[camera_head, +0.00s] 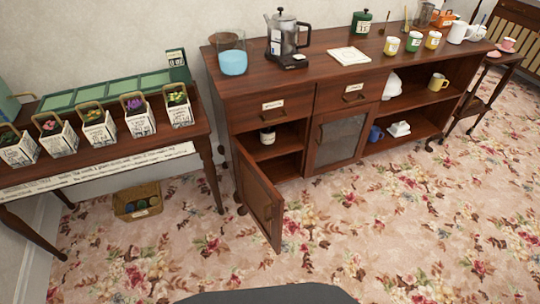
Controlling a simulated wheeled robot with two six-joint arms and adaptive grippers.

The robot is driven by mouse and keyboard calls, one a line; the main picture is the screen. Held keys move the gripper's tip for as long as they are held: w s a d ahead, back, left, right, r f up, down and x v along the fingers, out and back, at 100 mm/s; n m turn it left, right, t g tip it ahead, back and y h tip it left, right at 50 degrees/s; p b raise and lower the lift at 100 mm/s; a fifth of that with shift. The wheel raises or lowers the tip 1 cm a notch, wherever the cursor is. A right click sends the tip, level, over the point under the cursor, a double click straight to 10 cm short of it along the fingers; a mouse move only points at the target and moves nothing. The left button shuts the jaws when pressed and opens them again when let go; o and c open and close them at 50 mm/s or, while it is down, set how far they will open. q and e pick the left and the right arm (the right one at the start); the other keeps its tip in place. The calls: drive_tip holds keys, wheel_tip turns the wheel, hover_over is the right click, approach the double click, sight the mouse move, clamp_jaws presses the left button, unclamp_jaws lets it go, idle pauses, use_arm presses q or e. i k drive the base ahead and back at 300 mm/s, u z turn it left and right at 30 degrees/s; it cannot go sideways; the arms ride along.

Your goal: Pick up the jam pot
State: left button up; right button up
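The hinged door (259,200) of that compartment stands open, swung out toward me. The jar is in plain sight and nothing touches it. Neither of my grippers shows in the head view.
A table with small plant boxes (98,127) is at the left, with a basket (138,202) on the floor beneath. The flowered carpet (380,230) in front is clear.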

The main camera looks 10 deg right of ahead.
sight(266, 140)
drive_tip(key=u, duration=0.65)
drive_tip(key=k, duration=0.15)
drive_tip(key=z, duration=2.15)
drive_tip(key=i, duration=2)
drive_tip(key=u, duration=1.05)
drive_tip(key=i, duration=0.5)
drive_tip(key=u, duration=0.3)
